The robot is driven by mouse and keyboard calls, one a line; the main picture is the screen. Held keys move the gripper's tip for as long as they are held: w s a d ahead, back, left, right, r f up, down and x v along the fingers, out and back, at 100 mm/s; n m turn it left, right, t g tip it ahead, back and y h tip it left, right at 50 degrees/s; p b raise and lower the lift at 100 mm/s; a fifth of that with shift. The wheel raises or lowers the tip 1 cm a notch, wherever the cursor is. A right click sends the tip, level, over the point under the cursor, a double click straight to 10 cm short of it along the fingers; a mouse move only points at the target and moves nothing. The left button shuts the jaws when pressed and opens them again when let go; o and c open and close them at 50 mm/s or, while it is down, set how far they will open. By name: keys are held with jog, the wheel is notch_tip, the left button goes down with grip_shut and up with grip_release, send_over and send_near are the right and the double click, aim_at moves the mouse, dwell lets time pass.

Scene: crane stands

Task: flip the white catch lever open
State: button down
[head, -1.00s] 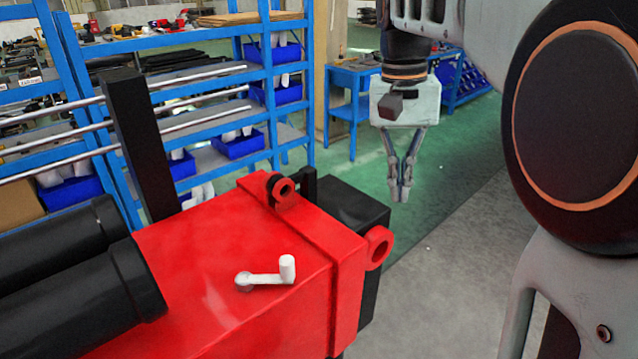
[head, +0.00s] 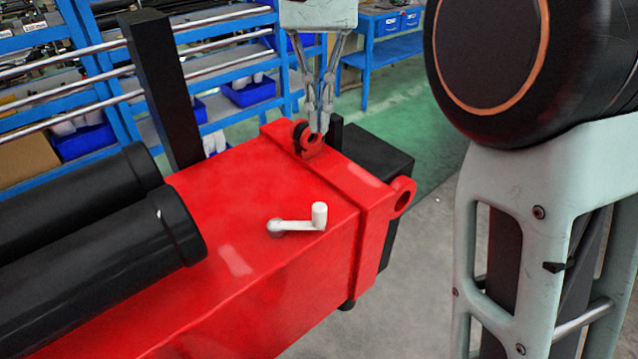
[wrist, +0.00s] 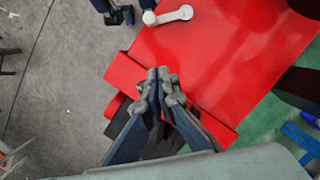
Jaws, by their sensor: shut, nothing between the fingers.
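The white catch lever (head: 297,225) lies on top of the red crane beam (head: 225,200). It has a round pivot at its left end, and a short upright knob at its right end. It also shows in the wrist view (wrist: 170,15) at the top edge. My gripper (head: 320,128) is shut and empty, pointing down. In the head view its tips overlap the red lug at the beam's far edge, behind the lever. In the wrist view my gripper (wrist: 159,72) appears over the beam's end collar, apart from the lever.
Black cylinders (head: 105,235) lie along the beam's left, beside a black post (head: 160,90). Blue shelving (head: 95,75) stands behind. The beam top around the lever is clear.

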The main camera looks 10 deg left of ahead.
jog(key=b+x, duration=0.1)
jog(key=x, duration=0.7)
jog(key=shift+s+f, duration=0.1)
jog(key=shift+f, duration=0.1)
jog(key=s, duration=0.3)
jog(key=shift+d+f, duration=0.1)
jog(key=shift+d, duration=0.2)
jog(key=shift+s+d, duration=0.1)
jog(key=shift+s, duration=0.4)
jog(key=shift+s, duration=0.1)
